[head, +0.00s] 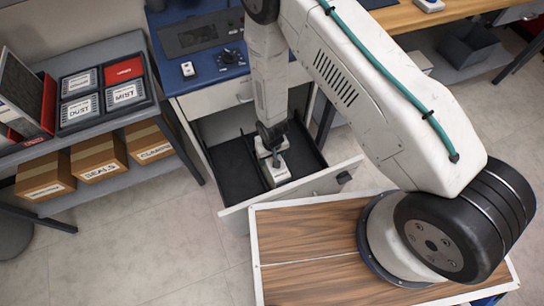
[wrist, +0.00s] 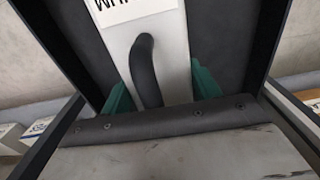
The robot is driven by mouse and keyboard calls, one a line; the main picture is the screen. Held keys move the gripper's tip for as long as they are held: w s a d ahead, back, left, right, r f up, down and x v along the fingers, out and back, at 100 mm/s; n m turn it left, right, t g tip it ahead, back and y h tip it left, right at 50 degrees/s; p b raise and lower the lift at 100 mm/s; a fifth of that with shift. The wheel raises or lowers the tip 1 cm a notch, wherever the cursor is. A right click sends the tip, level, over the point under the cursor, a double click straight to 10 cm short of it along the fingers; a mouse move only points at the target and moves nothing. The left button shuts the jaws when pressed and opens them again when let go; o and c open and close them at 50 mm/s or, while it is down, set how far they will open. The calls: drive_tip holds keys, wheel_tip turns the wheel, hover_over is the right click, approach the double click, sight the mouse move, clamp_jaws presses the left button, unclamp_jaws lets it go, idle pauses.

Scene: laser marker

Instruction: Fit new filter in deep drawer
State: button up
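The deep drawer (head: 232,212) is pulled out below the blue-topped bench, with a dark interior. My gripper (head: 274,157) reaches down into it. A white block-shaped filter (head: 281,175) is in the drawer under my gripper. In the wrist view the filter (wrist: 176,45) has a black curved handle (wrist: 146,70) and a white label that is partly cut off. The green fingers of my gripper (wrist: 162,90) stand on either side of the filter, with the handle between them. Whether they press on its sides cannot be told. The fingertips and the filter's lower part are hidden.
A shelf at left holds a black tray (head: 103,117) with several labelled filters, one red. Cardboard boxes (head: 100,158) sit below. A wood-topped surface (head: 310,240) is close to the drawer front.

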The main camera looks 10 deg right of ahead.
drive_tip(key=o, duration=0.3)
wheel_tip(320, 180, up, 13)
drive_tip(key=shift+f, duration=0.2)
drive_tip(key=d+r, duration=0.3)
drive_tip(key=r, duration=0.7)
drive_tip(key=w+d+r+m, duration=0.1)
drive_tip(key=d+r, duration=0.3)
drive_tip(key=r, duration=0.6)
drive_tip(key=d+r, duration=0.3)
drive_tip(key=r, duration=0.7)
drive_tip(key=s+d+r, duration=0.3)
drive_tip(key=s+r, duration=0.3)
drive_tip(key=s, duration=0.1)
drive_tip(key=s+d+r+m, duration=0.1)
drive_tip(key=s+d+r, duration=0.3)
drive_tip(key=s+r, duration=0.2)
drive_tip(key=s+d+r+m+t, duration=0.1)
drive_tip(key=s+d+r, duration=0.2)
drive_tip(key=s+r, duration=0.3)
drive_tip(key=shift+s+d, duration=0.35)
drive_tip(key=shift+s, duration=0.5)
